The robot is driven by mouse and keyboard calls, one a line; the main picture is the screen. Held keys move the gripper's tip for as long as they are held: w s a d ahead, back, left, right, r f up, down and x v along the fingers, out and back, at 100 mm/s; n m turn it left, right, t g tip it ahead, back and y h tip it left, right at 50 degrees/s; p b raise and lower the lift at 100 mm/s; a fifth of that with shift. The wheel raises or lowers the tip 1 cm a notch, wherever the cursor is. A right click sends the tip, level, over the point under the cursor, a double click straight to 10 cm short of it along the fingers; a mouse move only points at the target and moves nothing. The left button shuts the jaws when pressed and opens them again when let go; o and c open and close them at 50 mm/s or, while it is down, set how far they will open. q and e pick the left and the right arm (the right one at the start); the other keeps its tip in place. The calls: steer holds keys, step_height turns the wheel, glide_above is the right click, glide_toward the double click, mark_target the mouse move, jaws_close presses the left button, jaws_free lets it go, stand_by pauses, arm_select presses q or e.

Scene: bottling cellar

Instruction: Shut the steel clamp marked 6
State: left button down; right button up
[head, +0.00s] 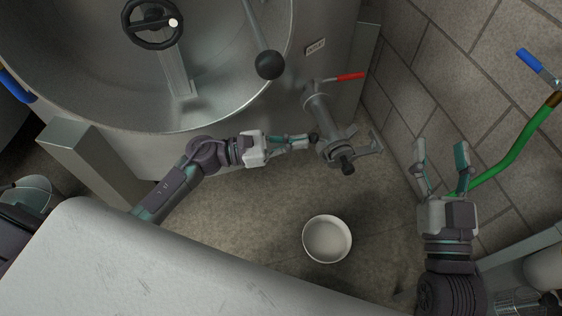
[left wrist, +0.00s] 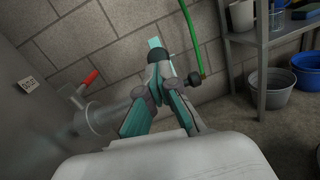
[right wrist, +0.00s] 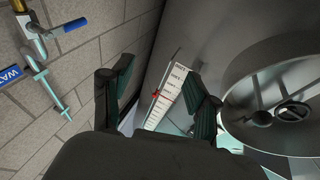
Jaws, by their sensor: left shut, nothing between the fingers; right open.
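A steel outlet pipe (head: 322,112) with a red lever (head: 346,77) comes out of the tank's lower side. A clamp-like metal fitting (head: 368,146) with a dark knob (head: 347,163) is at its free end. I cannot read a 6 on it, nor tell if it is closed. My left gripper (head: 312,138) is shut and empty, its tips beside the pipe end; contact is unclear. In the left wrist view its fingers (left wrist: 158,62) hide part of the fitting, and a dark knob (left wrist: 195,78) shows to their right. My right gripper (head: 440,150) is open and empty, right of the fitting.
The big steel tank (head: 220,110) fills the upper left. A white bowl (head: 327,239) stands on the floor below the pipe end. A green hose (head: 515,145) with a blue-handled tap (head: 530,60) runs along the tiled wall. A shelf (left wrist: 270,92) stands at the wall.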

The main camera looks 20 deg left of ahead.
mark_target(326, 140)
arm_select(q)
steer(key=shift+w+d+r, duration=0.35)
steer(key=shift+d+r, duration=0.1)
steer(key=shift+r, duration=0.05)
steer(key=r+b+x, duration=0.1)
steer(key=b+x, duration=0.1)
steer(key=x, duration=0.6)
steer(key=shift+w, duration=0.6)
arm_select(e)
steer(key=s+r+t+y, duration=0.2)
steer(key=s+r+t, duration=0.2)
steer(key=r, duration=0.3)
steer(key=shift+s+t, duration=0.2)
steer(key=shift+t, duration=0.5)
arm_select(q)
steer(key=shift+d+r, duration=0.1)
